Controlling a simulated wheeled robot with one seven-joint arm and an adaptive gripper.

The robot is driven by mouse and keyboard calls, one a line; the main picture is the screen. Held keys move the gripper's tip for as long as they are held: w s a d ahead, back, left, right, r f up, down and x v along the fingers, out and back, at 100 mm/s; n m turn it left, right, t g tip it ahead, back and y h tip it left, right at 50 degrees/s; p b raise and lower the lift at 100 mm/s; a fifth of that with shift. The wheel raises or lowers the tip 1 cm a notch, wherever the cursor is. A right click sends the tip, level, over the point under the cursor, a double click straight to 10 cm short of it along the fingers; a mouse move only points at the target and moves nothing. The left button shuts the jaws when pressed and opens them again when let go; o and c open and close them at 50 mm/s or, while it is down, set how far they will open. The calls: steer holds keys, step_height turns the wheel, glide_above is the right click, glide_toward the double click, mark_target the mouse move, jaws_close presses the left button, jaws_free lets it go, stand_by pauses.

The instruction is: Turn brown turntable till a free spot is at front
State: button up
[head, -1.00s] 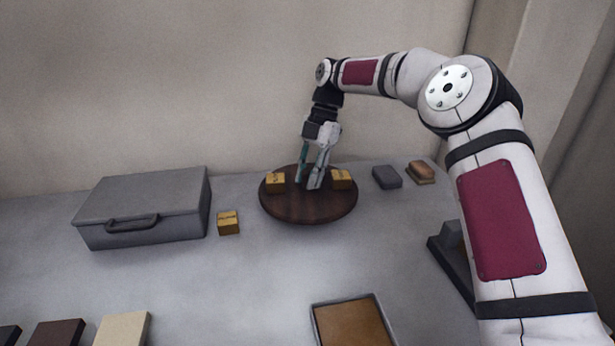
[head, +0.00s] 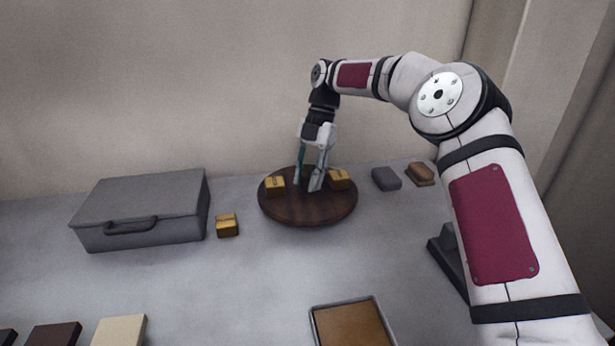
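The brown turntable (head: 308,213) is a round dark wooden disc at the back middle of the grey table. One yellow box (head: 275,183) sits on its left side and another yellow box (head: 340,179) on its right side. The front part of the disc is bare. My gripper (head: 307,187) points down over the disc between the two boxes, its fingers apart with nothing seen between them. The fingertips are at or just above the disc; I cannot tell whether they touch it. The area behind the fingers is partly hidden.
A third yellow box (head: 227,225) stands on the table left of the disc, beside a grey case (head: 143,210). A dark grey block (head: 386,179) and a brown item (head: 420,174) lie to the right. A brown-bottomed tray (head: 352,327) is at the front.

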steer(key=shift+o, duration=0.9)
steer(key=v, duration=0.6)
steer(key=shift+w+d+r, duration=0.1)
steer(key=shift+w+r, duration=0.1)
steer(key=shift+r, duration=0.1)
steer(key=shift+d+r, duration=0.1)
steer(key=shift+r, duration=0.25)
